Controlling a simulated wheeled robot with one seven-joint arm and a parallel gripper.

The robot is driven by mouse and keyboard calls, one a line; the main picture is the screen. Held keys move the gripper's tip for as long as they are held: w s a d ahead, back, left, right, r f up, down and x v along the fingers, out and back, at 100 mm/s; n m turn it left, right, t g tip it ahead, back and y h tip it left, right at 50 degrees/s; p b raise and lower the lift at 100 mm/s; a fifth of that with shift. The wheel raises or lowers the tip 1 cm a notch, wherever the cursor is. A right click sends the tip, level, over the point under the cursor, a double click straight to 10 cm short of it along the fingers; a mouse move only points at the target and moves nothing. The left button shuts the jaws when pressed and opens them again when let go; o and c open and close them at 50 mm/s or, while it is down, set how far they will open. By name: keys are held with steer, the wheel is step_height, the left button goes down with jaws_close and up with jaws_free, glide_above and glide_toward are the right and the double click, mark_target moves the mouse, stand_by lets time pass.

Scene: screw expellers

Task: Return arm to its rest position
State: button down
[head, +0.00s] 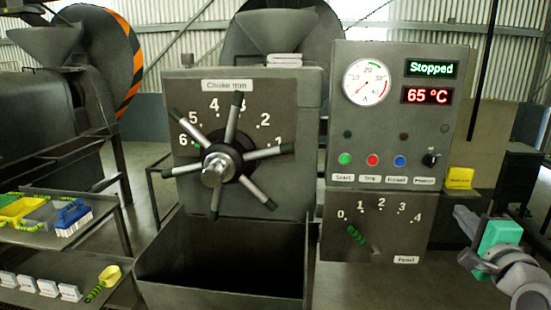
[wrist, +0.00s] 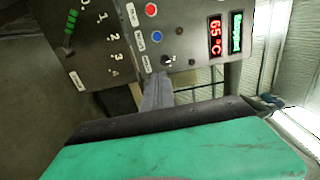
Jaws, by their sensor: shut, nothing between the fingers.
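My gripper (head: 466,222) is at the lower right of the head view, on the end of my folded grey arm with a green section. It is off to the right of the control panel (head: 458,110) and apart from it. In the wrist view the fingers (wrist: 157,92) show as a narrow grey shape, closed together with nothing held. The panel appears turned sideways there. Its displays read "Stopped" and 65 °C.
The choke wheel (head: 217,165) is on the machine at centre, above an open dark bin (head: 222,262). The feed lever (head: 356,235) points near 0. A yellow block (head: 459,178) sits right of the panel. Shelves at left hold brushes (head: 74,217) and a scoop (head: 108,276).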

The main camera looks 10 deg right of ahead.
steer(key=w+a+f+n+g+y, duration=0.3)
steer(key=a+f+n, duration=0.2)
steer(key=a+f, duration=0.3)
steer(key=w+a+f+n+g+y, duration=0.25)
steer(key=w+a+f+n, duration=0.2)
steer(key=a+f, duration=0.35)
steer(key=s+a+f+n+g, duration=0.8)
steer(key=s+a+f+n, duration=0.2)
steer(key=s+a+n, duration=0.2)
steer(key=s+a, duration=0.2)
steer(key=a, duration=0.2)
steer(key=shift+s+f+g, duration=0.15)
steer(key=shift+f+g, duration=0.05)
steer(key=shift+g, duration=0.15)
steer(key=shift+h, duration=0.25)
